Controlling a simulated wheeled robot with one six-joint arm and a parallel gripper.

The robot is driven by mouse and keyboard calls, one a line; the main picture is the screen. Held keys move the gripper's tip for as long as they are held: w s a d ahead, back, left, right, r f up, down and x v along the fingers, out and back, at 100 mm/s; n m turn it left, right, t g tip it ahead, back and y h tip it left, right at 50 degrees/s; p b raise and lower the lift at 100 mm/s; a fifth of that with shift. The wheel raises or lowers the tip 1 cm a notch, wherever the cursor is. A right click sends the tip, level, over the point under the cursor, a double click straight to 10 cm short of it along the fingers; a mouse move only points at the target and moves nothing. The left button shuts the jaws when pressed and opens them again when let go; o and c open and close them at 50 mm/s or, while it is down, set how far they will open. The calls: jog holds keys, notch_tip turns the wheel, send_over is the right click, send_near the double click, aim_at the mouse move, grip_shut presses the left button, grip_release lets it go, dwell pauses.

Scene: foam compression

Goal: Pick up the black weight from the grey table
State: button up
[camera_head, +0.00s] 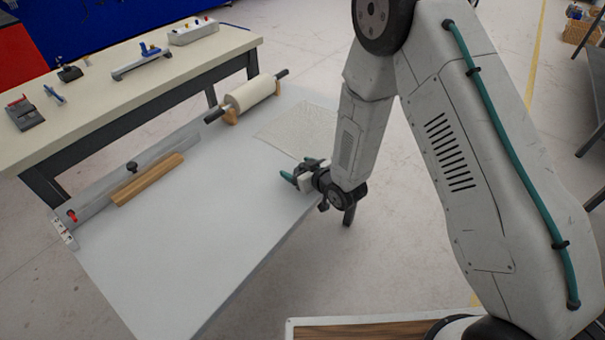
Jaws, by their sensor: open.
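The grey table (215,250) fills the middle of the view, with a pale, mostly bare top. My gripper (291,174) is at its right edge, low over the top, with teal fingertips pointing left. Its jaws are open, and I see nothing clearly between them. I cannot make out the black weight for certain. Dark parts around the gripper could hide it, and my wrist and arm cover the area to the right.
A wooden bar (148,179) lies along a metal fence (100,190) with a black knob at the table's left. A cream roller (250,93) on wooden supports and a thin clear sheet (290,128) are at the back. A cream workbench (110,90) with several tools stands behind.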

jog(key=c, duration=1.5)
jog(key=shift+r, duration=0.1)
